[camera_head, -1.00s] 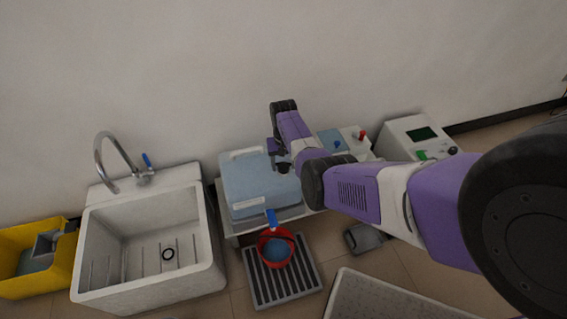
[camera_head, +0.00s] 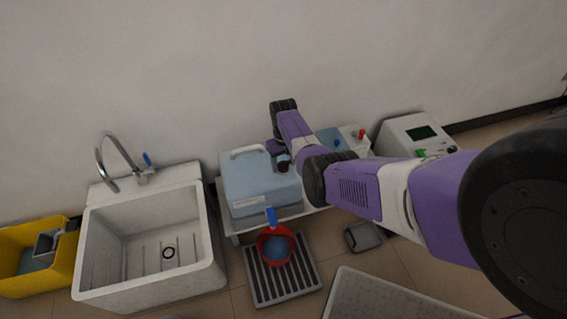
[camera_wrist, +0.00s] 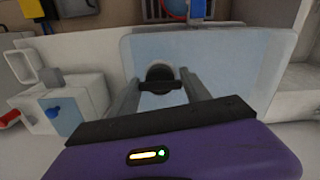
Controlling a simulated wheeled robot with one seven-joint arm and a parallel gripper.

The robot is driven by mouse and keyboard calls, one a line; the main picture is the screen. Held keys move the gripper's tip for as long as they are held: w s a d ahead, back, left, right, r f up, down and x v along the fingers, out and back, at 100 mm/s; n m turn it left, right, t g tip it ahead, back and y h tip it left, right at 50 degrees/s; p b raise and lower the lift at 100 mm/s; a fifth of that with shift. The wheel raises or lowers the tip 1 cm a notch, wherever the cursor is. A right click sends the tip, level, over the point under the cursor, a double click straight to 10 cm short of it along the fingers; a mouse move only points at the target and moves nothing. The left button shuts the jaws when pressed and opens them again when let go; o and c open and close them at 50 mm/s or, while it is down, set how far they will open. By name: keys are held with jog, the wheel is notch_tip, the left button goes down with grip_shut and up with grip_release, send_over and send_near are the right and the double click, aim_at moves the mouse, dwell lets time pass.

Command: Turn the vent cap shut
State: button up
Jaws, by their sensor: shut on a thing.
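The vent cap (camera_wrist: 159,72) is a dark round piece with a black bar across it, on top of the light blue container (camera_wrist: 245,48). In the wrist view my gripper (camera_wrist: 161,84) has a finger on each side of the bar and is shut on the cap. In the head view the blue container (camera_head: 252,182) stands on a low white stand, and the dark cap (camera_head: 283,166) shows at its right edge, below my wrist. The finger contact itself is hard to see, and how far the cap is turned cannot be told.
A white sink (camera_head: 150,245) stands to the left, with a yellow bin (camera_head: 35,285) beyond it. A white box with red and blue knobs (camera_wrist: 70,105) is beside the container.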

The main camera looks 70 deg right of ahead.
aim_at(283, 162)
jog(key=o, duration=1)
jog(key=shift+r+p, duration=1.45)
jog(key=shift+r, duration=2.5)
